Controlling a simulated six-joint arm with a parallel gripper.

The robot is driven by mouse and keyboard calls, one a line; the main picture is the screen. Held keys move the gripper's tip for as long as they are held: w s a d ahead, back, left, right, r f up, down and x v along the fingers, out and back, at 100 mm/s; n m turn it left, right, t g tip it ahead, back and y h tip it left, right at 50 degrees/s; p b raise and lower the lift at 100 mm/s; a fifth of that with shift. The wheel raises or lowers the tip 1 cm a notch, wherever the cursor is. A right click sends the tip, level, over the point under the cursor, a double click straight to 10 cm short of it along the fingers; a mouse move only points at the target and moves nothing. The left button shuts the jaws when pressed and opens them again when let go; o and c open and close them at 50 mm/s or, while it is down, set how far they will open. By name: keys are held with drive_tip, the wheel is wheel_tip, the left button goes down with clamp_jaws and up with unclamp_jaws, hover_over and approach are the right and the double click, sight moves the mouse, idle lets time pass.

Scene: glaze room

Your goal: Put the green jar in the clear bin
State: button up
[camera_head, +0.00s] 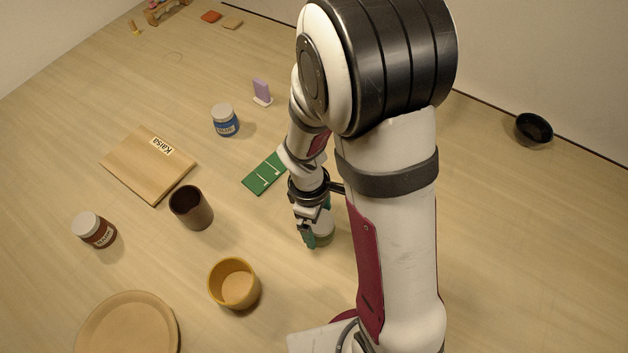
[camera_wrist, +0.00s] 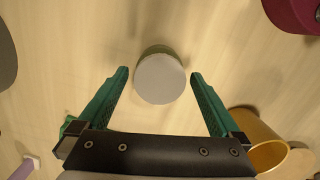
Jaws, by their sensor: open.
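The green jar (camera_wrist: 157,50) stands on the table with its pale round lid (camera_wrist: 159,82) towards the wrist camera. In the head view the jar (camera_head: 324,226) is partly hidden behind my gripper (camera_head: 312,238). In the wrist view my gripper (camera_wrist: 159,76) is open, with one green finger on each side of the jar's lid and a gap on both sides. The lid lies about level with the fingertips in the picture. I cannot make out the clear bin; only a faint curved outline (camera_head: 173,56) shows on the far table.
A yellow cup (camera_head: 234,284), dark brown cup (camera_head: 190,207), brown jar (camera_head: 96,230), blue jar (camera_head: 225,121), wooden board (camera_head: 148,170) and round plate (camera_head: 128,328) stand left. A black bowl (camera_head: 533,128) is far right.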

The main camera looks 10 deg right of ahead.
wheel_tip(320, 180, down, 3)
drive_tip(key=shift+s+d+r, duration=0.1)
drive_tip(key=shift+d, duration=0.05)
clamp_jaws()
idle(0.4)
drive_tip(key=shift+r, duration=0.1)
